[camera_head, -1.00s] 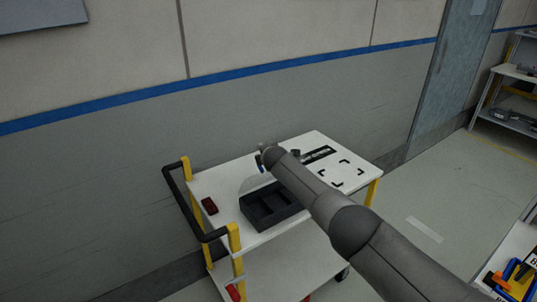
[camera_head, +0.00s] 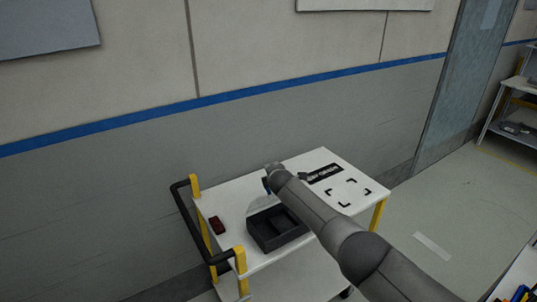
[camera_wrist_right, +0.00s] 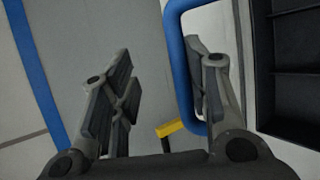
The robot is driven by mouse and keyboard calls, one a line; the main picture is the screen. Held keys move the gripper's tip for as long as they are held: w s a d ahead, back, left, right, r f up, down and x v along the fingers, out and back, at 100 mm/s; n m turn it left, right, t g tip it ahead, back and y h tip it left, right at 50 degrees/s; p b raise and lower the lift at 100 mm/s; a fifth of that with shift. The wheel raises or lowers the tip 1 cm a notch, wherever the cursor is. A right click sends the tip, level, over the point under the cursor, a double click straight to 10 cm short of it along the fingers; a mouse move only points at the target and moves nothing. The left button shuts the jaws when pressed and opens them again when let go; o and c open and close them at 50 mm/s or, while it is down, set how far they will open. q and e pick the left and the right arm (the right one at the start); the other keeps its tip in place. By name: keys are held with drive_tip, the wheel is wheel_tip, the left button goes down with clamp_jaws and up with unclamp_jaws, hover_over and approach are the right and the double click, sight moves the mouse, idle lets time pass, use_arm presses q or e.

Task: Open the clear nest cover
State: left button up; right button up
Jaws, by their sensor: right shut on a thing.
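The black nest box (camera_head: 262,236) sits on the white cart, its compartments visible from above. The clear cover (camera_head: 259,205) shows as a pale, faint sheet at the box's back left edge; its exact tilt is hard to tell. My right gripper (camera_head: 267,184) is above the back of the box, mostly hidden by my arm. In the right wrist view, the blue handle (camera_wrist_right: 174,60) lies between the fingers, against the right one, and my right gripper (camera_wrist_right: 160,75) is shut on it. The box also shows at the right there (camera_wrist_right: 262,70). My left gripper is out of view.
The cart top (camera_head: 295,165) has a dark red item (camera_head: 217,225) at left, a black label (camera_head: 325,173) and black corner marks (camera_head: 348,192) at right. A black push handle (camera_head: 187,225) on yellow posts is at the left end. The wall is close behind.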

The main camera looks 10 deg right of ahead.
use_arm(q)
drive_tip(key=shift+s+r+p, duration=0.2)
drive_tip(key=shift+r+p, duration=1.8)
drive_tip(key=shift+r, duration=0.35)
use_arm(e)
drive_tip(key=s+a+r, duration=0.2)
drive_tip(key=s+r, duration=0.5)
drive_tip(key=r, duration=0.1)
drive_tip(key=s+a+r, duration=0.2)
drive_tip(key=s+r, duration=0.5)
drive_tip(key=r, duration=0.1)
drive_tip(key=shift+s+a, duration=0.25)
